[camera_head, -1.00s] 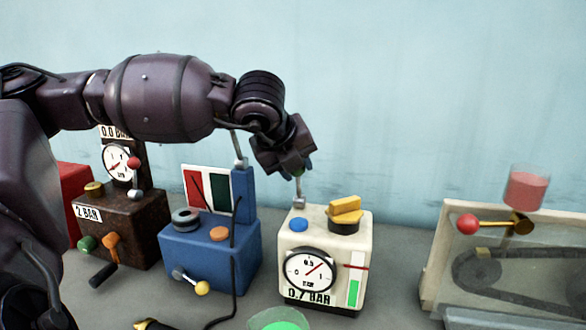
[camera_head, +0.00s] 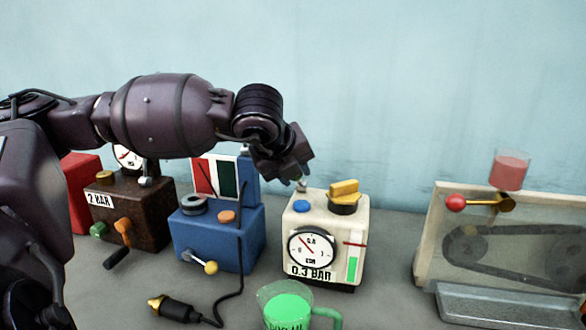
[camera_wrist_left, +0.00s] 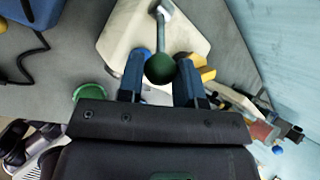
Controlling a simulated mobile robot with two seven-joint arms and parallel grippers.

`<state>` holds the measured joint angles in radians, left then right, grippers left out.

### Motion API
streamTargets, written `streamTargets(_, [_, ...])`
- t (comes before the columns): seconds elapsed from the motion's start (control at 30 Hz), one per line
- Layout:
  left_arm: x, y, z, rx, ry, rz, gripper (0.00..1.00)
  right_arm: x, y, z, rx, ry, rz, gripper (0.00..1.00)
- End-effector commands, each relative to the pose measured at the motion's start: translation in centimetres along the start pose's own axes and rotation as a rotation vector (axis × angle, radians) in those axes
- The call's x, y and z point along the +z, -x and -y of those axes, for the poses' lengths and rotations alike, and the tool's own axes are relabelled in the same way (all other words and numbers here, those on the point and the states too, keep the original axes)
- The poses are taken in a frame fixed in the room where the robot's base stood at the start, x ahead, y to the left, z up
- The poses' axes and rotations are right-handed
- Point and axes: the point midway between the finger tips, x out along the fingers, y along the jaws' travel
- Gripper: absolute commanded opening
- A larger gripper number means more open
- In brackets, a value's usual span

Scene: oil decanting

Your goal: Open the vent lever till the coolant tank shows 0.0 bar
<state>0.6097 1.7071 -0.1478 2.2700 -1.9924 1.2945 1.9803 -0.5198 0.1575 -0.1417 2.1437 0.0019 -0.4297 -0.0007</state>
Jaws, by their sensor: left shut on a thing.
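The coolant tank (camera_head: 300,215) is a cream box with a round dial (camera_head: 311,248) and a label reading 0.3 BAR. A level strip with green in its lower part is on its front right. The vent lever is a metal stem on the tank top, ending in a green ball (camera_wrist_left: 160,69). My left gripper (camera_wrist_left: 161,75) is shut on the ball, one blue finger on each side. In the head view the same gripper (camera_head: 298,180) hangs over the back left of the tank top and mostly hides the lever. My right gripper is not in view.
A blue box (camera_head: 225,240) and a brown 2 BAR box (camera_head: 150,225) stand left of the tank. A jug of green liquid (camera_head: 287,307) stands in front, near a black cable with a plug (camera_head: 175,308). A belt machine (camera_head: 500,240) is at right.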

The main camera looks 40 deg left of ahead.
Motion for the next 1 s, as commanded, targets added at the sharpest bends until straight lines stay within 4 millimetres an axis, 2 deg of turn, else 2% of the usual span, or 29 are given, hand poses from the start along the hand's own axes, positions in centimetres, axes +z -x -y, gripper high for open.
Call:
streamTargets(0.03, [-0.7,-0.7,-0.7,0.022,-0.002,-0.018,0.0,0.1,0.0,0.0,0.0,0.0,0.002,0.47])
streamTargets(0.33, [-0.8,-0.8,-0.8,0.026,-0.004,-0.021,0.0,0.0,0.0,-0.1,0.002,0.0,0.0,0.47])
streamTargets(0.37, [-0.8,-0.8,-0.8,0.026,-0.004,-0.021,0.36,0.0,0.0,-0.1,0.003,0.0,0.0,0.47])
streamTargets(0.5, [-0.7,-0.7,-0.7,0.023,-0.004,-0.018,0.57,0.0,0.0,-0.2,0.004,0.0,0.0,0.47])
streamTargets(0.83, [-0.4,-0.1,-0.4,0.012,-0.002,-0.009,0.58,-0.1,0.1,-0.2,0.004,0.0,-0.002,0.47])
streamTargets(1.0, [-0.2,1.9,-0.2,0.006,-0.002,-0.005,0.58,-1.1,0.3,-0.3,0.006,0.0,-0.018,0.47])
